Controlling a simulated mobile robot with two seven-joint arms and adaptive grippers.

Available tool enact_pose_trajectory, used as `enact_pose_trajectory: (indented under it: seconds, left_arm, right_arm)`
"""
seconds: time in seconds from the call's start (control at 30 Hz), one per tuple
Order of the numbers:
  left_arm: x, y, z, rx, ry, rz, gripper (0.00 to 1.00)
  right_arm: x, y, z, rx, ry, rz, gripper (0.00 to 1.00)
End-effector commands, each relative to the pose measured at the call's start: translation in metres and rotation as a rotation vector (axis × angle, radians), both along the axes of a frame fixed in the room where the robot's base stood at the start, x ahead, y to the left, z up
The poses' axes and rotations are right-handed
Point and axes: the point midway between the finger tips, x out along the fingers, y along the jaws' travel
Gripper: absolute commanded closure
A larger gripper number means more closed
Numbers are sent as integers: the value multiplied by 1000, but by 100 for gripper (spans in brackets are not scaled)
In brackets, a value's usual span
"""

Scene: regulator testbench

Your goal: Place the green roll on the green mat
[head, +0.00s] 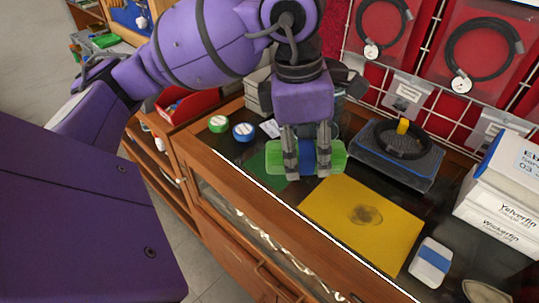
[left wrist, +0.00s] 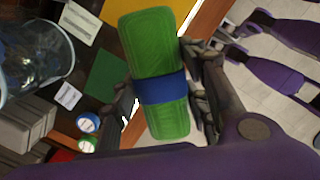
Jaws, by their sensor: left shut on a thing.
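The green roll (head: 275,158) has a blue band around its middle. My left gripper (head: 307,170) is shut on it, with its fingers pointing down at both sides of the band. The left wrist view also shows the roll (left wrist: 155,45) between the fingers. The dark green mat (head: 264,178) lies on the dark bench top, near its front edge. The roll is raised above the bench and partly covers the mat in the head view. In the left wrist view the mat (left wrist: 105,76) shows bare, left of the roll. My right gripper is not in view.
A yellow mat (head: 345,215) with a dark round mark lies right of the green one. Green (head: 218,124) and blue (head: 243,131) round items stand at the left. A dark tray (head: 405,160) and white boxes (head: 505,195) stand further right. A clear container (left wrist: 32,50) stands nearby.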

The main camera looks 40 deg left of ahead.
Motion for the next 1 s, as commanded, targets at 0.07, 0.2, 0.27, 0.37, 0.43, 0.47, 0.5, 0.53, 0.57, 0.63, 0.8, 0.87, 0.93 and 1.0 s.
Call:
enact_pose_trajectory:
  seconds: [0.07,0.2,0.27,0.37,0.43,0.47,0.5,0.53,0.57,0.63,0.8,0.87,0.93,1.0]
  left_arm:
    - [3,6,-2,0,1,31,89]
    - [16,27,-14,1,6,46,89]
    - [23,40,-21,2,6,45,89]
    - [37,61,-31,1,4,44,89]
    - [46,75,-39,0,5,43,89]
    - [50,82,-42,0,5,43,89]
    - [53,85,-53,-2,6,41,89]
    - [55,89,-59,-2,5,41,89]
    - [57,93,-64,0,5,39,89]
    - [63,100,-75,-2,2,38,89]
    - [70,111,-88,0,0,36,89]
    - [71,112,-91,0,0,35,89]
    - [73,114,-94,-1,0,36,89]
    - [75,119,-102,-1,1,37,89]
  right_arm:
    - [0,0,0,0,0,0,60]
    - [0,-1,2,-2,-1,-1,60]
    - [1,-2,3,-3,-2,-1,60]
    - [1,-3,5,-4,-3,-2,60]
    - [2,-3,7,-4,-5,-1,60]
    - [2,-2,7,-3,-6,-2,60]
    - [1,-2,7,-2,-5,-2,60]
    - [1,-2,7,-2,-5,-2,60]
    - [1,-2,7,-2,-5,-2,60]
    - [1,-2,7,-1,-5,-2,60]
    - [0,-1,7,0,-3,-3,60]
    - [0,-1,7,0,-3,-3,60]
    - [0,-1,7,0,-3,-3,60]
    - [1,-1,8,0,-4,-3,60]
